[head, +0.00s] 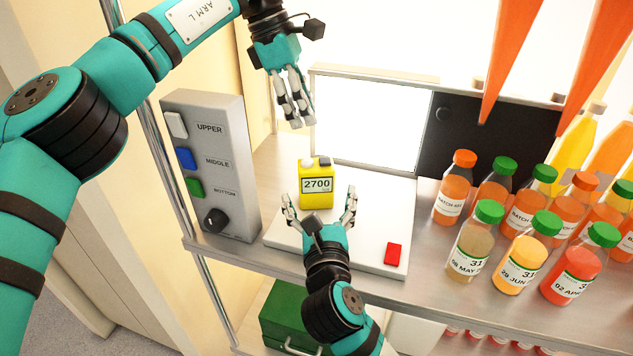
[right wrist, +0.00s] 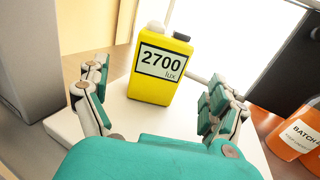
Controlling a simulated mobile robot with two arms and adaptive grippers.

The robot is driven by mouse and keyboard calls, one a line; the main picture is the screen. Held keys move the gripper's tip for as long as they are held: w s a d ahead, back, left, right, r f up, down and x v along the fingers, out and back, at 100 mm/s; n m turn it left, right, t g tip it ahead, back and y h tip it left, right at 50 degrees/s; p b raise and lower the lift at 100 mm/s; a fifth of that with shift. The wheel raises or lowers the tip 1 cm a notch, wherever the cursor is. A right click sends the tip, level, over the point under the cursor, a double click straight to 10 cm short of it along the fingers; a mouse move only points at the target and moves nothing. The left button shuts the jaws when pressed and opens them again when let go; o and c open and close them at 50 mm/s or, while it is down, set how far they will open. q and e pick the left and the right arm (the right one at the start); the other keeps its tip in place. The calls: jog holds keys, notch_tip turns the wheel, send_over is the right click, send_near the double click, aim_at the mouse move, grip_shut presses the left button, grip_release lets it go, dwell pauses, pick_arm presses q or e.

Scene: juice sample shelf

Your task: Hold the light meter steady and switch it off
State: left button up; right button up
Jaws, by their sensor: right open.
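The yellow light meter (head: 316,194) stands upright on a white board on the shelf, its display reading 2700 lux. It also shows in the right wrist view (right wrist: 161,75), with a pale knob and a dark button on top. My right gripper (head: 320,208) is open in front of the meter, its fingers spread to either side and apart from it. The same fingers show in the right wrist view (right wrist: 160,95). My left gripper (head: 294,112) hangs above and slightly left of the meter, with its fingers close together; whether they are shut is unclear.
The white board (head: 345,255) carries a red block (head: 393,254) at its right. A grey control box (head: 212,165) with coloured buttons and a knob stands at left. Several juice bottles (head: 490,225) crowd the right. A bright white panel (head: 370,122) stands behind.

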aim_at(317, 187)
jog(key=w, duration=0.5)
jog(key=shift+w+a, duration=0.2)
jog(key=shift+w, duration=0.2)
jog(key=c, duration=1.5)
pick_arm(q)
grip_shut()
